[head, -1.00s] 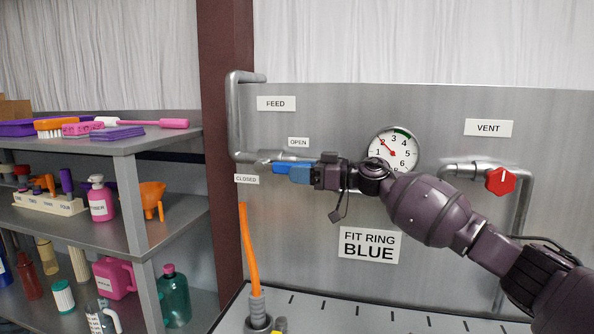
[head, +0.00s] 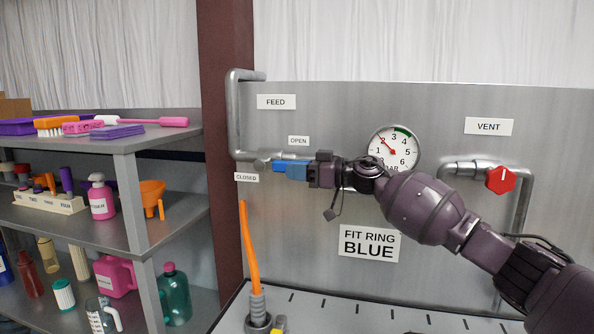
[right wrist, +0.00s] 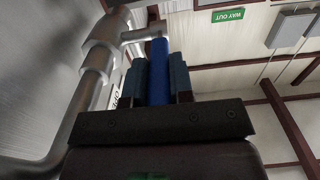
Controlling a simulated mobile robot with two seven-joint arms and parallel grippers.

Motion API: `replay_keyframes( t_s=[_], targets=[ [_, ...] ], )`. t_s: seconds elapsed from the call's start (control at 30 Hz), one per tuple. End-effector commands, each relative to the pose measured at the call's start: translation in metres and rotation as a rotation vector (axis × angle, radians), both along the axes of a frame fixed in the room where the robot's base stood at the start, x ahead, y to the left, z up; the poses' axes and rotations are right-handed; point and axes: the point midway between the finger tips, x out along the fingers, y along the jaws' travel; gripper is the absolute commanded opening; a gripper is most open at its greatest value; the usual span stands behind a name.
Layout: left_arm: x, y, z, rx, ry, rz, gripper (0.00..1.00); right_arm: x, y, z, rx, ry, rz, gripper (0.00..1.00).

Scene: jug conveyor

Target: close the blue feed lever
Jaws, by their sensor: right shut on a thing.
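The blue feed lever (head: 277,166) is at the valve on the feed pipe, left on the panel in the head view. It lies about level, below the OPEN label (head: 299,141) and right of the CLOSED label (head: 247,177). My right gripper (head: 292,170) is shut on the lever from the right. In the right wrist view the blue lever (right wrist: 159,72) runs between the two dark blue fingers, with its far end at the metal valve stem (right wrist: 143,35). The fingers hide part of the lever in the head view. My left gripper is not in view.
A gauge (head: 394,148) sits behind my right arm. The red vent knob (head: 500,180) is at the right. An orange tube (head: 249,245) stands upright below the feed valve. A shelf unit (head: 150,140) with bottles and brushes stands at the left.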

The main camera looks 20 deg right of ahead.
Motion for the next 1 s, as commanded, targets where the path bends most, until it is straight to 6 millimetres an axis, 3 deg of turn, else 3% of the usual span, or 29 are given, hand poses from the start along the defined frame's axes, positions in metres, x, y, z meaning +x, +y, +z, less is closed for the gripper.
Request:
replay_keyframes(
  t_s=[0.27,0.5,0.73,1.0],
  targets=[
    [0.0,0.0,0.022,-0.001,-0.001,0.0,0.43,-0.001,0.002,0.003,0.041,-0.027,0.012,0.0],
    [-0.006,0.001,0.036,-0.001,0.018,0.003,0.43,0.001,0.003,-0.006,0.106,-0.069,0.008,0.0],
    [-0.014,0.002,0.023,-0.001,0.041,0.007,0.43,0.002,0.005,-0.023,0.212,-0.137,0.005,0.0],
    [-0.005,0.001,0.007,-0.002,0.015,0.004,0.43,0.006,0.01,-0.039,0.355,-0.24,0.004,0.0]
  ],
)
